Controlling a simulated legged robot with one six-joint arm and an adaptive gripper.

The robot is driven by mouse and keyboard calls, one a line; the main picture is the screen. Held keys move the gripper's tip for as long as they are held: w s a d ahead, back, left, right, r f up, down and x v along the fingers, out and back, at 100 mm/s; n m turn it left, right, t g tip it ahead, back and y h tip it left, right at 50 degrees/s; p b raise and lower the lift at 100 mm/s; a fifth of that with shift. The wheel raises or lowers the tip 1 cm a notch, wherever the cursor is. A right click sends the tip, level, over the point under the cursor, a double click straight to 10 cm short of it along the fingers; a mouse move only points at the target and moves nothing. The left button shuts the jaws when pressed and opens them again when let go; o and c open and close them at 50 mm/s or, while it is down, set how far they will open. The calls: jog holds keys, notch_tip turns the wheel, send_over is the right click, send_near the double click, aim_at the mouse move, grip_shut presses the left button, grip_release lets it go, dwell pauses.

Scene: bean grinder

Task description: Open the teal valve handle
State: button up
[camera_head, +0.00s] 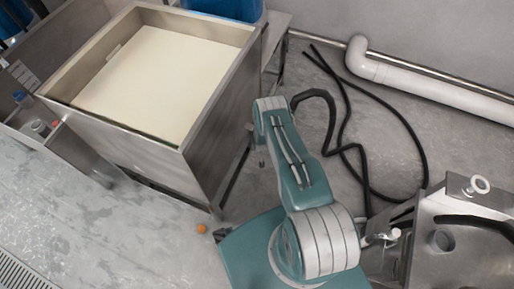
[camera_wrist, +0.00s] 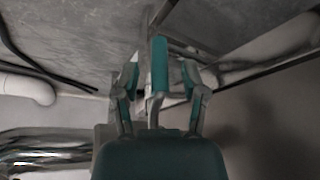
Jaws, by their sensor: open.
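I cannot pick out a teal valve handle with certainty in either view. My gripper (camera_wrist: 160,78) shows in the wrist view with teal and grey fingers spread apart. An upright teal bar stands between the side fingers; it looks like another finger of mine, but I cannot be sure. I see nothing clearly held. In the head view my teal arm reaches up the middle of the picture, and its gripper is not clearly visible there.
A metal bin (camera_head: 200,110) with a pale surface inside stands left of my arm. A metal machine (camera_head: 460,245) is at the lower right. A black hose (camera_head: 362,165) and a white pipe (camera_head: 430,84) lie behind. A small orange ball (camera_head: 201,228) is on the floor.

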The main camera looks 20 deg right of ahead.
jog(key=shift+x, duration=0.8)
grip_shut()
